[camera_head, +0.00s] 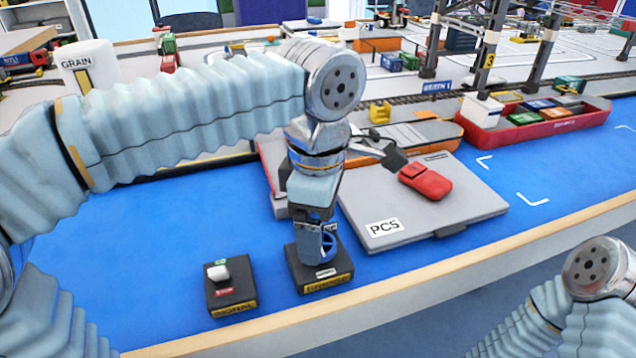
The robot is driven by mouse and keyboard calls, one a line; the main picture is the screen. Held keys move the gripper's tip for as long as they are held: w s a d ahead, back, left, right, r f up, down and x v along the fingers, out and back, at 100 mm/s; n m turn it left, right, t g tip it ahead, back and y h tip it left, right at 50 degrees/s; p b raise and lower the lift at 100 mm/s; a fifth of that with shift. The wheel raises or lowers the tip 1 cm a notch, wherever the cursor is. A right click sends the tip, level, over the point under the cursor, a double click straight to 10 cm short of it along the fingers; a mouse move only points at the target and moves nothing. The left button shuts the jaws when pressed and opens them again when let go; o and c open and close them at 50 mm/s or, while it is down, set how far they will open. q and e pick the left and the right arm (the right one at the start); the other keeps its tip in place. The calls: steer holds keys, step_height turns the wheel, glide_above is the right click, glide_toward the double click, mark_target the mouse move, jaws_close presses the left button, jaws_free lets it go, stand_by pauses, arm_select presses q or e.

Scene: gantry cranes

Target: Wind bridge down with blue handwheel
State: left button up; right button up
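The blue handwheel (329,243) stands on a black box (320,273) with a yellow label near the front edge of the blue surface. My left gripper (315,245) points down over the box, right at the wheel, and hides much of it. I cannot tell whether its fingers are closed on the wheel. I cannot pick out the bridge for sure; my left arm covers part of the area behind the box. My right arm shows at the lower right, but its gripper is out of view.
A second black box (231,288) with a white lever stands left of the handwheel box. A grey panel marked PC5 (470,207), with a red object (426,181) on it, lies to the right. A red barge (490,137) with containers is farther back. Blue surface is free at far right.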

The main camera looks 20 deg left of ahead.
arm_select(q)
step_height(320, 180, up, 12)
steer(key=shift+f, duration=0.25)
stand_by(1.0)
